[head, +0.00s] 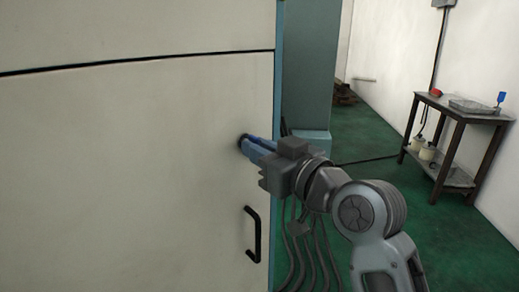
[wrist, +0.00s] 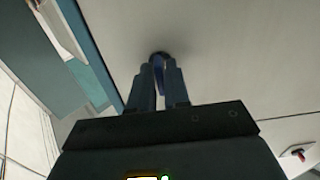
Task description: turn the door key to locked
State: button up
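The cream door (head: 140,160) fills the left of the head view and has a dark round lock (head: 242,141) near its right edge. The blue door key (wrist: 159,73) sits at the lock in the wrist view, its bow between my fingers. My gripper (head: 250,145) reaches the lock from the right; its fingers (wrist: 160,75) lie on both sides of the key and look closed on it. The fingers hide much of the key, and I cannot read its turn angle or any lock marking.
A black pull handle (head: 252,235) stands out from the door below the lock. A teal post (head: 308,70) is right of the door. A dark table (head: 470,113) with small items stands at the far right. In the wrist view, a small red-handled fixture (wrist: 298,154) shows at lower right.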

jog(key=o, duration=0.3)
jog(key=v, duration=0.8)
jog(key=shift+w, duration=0.1)
jog(key=shift+f, duration=0.1)
